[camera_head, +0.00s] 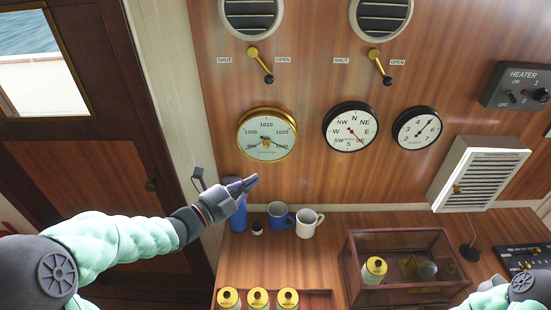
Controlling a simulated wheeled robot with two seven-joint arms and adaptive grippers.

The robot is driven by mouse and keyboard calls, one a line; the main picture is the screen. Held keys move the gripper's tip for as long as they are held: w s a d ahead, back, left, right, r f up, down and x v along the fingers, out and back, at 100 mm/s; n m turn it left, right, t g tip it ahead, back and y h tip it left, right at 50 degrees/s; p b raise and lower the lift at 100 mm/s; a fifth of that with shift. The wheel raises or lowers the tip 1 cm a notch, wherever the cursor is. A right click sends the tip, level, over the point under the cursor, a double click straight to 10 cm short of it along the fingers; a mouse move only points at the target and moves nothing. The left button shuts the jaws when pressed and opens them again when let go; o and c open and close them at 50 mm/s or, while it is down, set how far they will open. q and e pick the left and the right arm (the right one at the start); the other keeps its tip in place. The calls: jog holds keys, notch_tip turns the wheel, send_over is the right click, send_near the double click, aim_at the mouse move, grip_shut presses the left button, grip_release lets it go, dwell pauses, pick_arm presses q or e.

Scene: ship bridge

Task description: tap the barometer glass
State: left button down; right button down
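The barometer (266,134) is a round brass-rimmed dial with a pale face, on the wood-panelled wall left of the middle. Its numbers include 1000, 1010 and 1020. My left gripper (254,181) is below the barometer, clear of its glass in the picture. Its dark fingers look closed together, pointing right and slightly up, with nothing visible between them. Part of my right arm shows at the lower right corner; its gripper is not in view.
Two brass levers (260,64) (379,67) stick out above. A blue bottle (238,217), a blue mug (280,220) and a white mug (309,223) stand on the counter below.

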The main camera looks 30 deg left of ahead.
pick_arm(q)
jog(key=shift+w+f, duration=0.1)
jog(key=shift+f, duration=0.1)
send_near(288, 148)
jog(key=d, duration=0.3)
jog(key=shift+w+a+p, duration=0.25)
jog(key=shift+w, duration=0.6)
jog(key=shift+w+a+p, duration=0.2)
jog(key=shift+w+p, duration=0.1)
jog(key=shift+w, duration=0.55)
jog(key=shift+w+a+p, duration=0.25)
jog(key=shift+w, duration=0.6)
